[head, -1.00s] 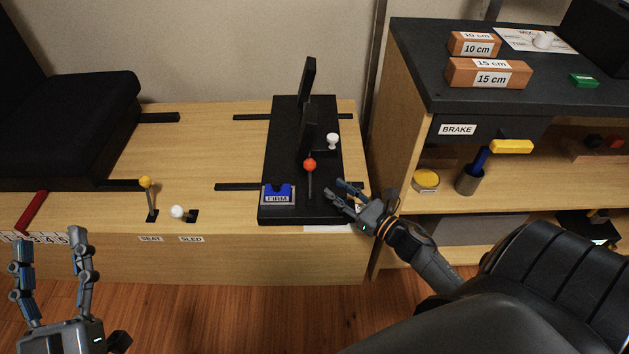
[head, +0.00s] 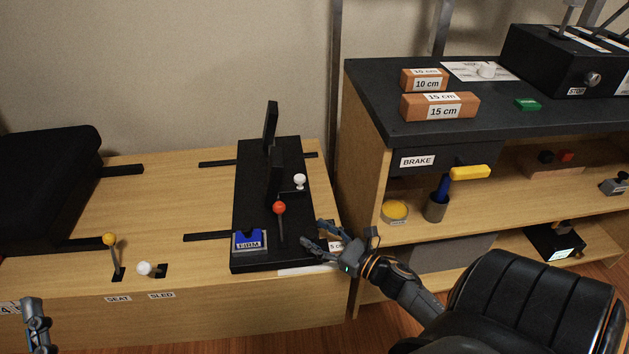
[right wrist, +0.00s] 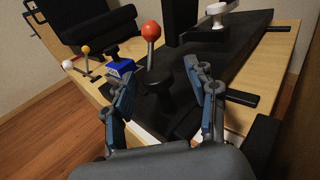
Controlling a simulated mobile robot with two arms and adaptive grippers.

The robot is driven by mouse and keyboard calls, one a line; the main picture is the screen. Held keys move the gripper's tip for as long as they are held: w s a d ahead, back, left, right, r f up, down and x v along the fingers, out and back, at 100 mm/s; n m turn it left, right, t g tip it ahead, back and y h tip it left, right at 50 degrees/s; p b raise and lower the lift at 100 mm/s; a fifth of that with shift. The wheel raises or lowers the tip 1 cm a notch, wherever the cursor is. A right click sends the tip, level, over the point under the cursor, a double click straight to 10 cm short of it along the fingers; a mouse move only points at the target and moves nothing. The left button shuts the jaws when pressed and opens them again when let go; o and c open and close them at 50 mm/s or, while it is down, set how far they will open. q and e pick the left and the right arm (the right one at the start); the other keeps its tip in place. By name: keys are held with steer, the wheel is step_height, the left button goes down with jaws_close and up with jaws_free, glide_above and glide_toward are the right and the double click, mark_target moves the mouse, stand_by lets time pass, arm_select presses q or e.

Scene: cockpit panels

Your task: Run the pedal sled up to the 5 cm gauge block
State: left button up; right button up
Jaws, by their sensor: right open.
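The black pedal sled (head: 262,253) sits on the wooden bench, with upright pedals, a red-knobbed lever (head: 279,208) and a blue FIRM piece (head: 248,240). The white-knobbed SLED lever (head: 145,268) stands at the bench's front. My right gripper is open and empty at the sled's right front edge. In the right wrist view its fingers (right wrist: 163,82) are spread below the red knob (right wrist: 151,31). My left gripper (head: 38,325) is cut off at the lower left; its opening is unclear.
A yellow-knobbed SEAT lever (head: 109,239) stands left of the SLED lever. A dark-topped cabinet right of the bench holds 10 cm (head: 423,82) and 15 cm (head: 430,111) blocks and a yellow BRAKE handle (head: 470,173).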

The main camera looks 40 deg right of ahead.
steer(key=s+d, duration=0.2)
steer(key=s, duration=0.8)
steer(key=shift+s, duration=0.2)
